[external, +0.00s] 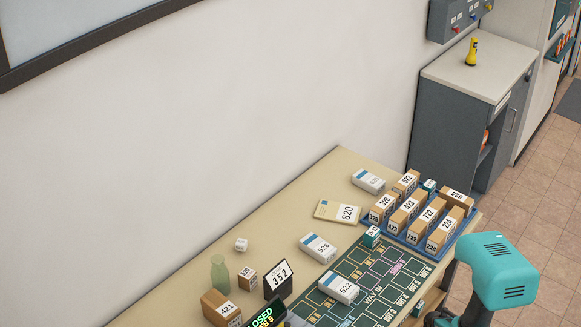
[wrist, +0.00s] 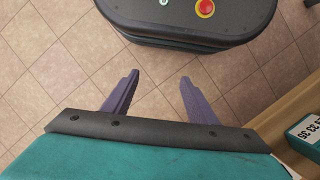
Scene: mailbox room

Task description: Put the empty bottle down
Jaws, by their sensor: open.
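In the external view my teal arm is at the lower right and the fingers are out of sight.
The table (external: 290,212) holds a blue tray (external: 368,222) of numbered boxes, white packets (external: 318,248), a green mat (external: 378,300), a number stand (external: 279,280) and small boxes (external: 247,277) beside the bottle.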

